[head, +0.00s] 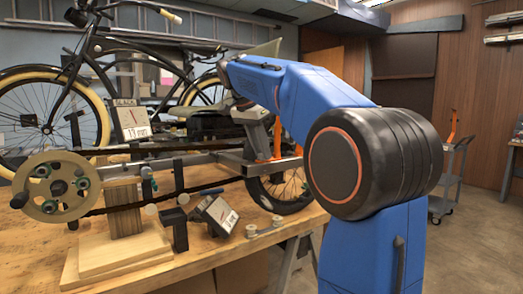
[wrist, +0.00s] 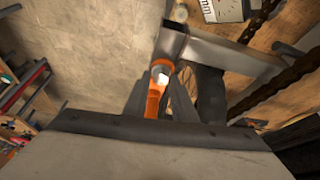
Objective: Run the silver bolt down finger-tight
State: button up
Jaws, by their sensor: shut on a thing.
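My gripper (wrist: 161,82) shows in the wrist view as two dark fingers, closed in around a small bright silver piece that looks like the silver bolt (wrist: 165,76). An orange part (wrist: 154,101) runs between the fingers and ends in a rounded orange piece around the bolt. This lies beside the end of a grey square frame tube (wrist: 215,55). How deep the bolt sits cannot be told. In the head view, the orange part (head: 277,138) stands upright by the frame above a wheel. My blue arm reaches over there; the bolt is not clear in that view.
The trike frame rests on a wooden bench (head: 210,262), with a chainring (head: 50,186) and dark chain at left. Small displays (head: 217,214) and a roller link (head: 264,229) lie near the front edge. A black bicycle (head: 75,75) stands behind. The floor at right is clear near a cart (head: 447,180).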

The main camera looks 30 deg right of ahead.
jog(key=shift+m, duration=0.5)
jog(key=shift+m+g, duration=0.6)
jog(key=shift+m, duration=0.2)
jog(key=shift+w, duration=0.1)
jog(key=shift+m+g, duration=0.3)
jog(key=shift+m, duration=0.6)
jog(key=shift+m, duration=0.4)
jog(key=shift+m+g, duration=0.3)
jog(key=shift+m, duration=0.1)
jog(key=shift+y, duration=0.3)
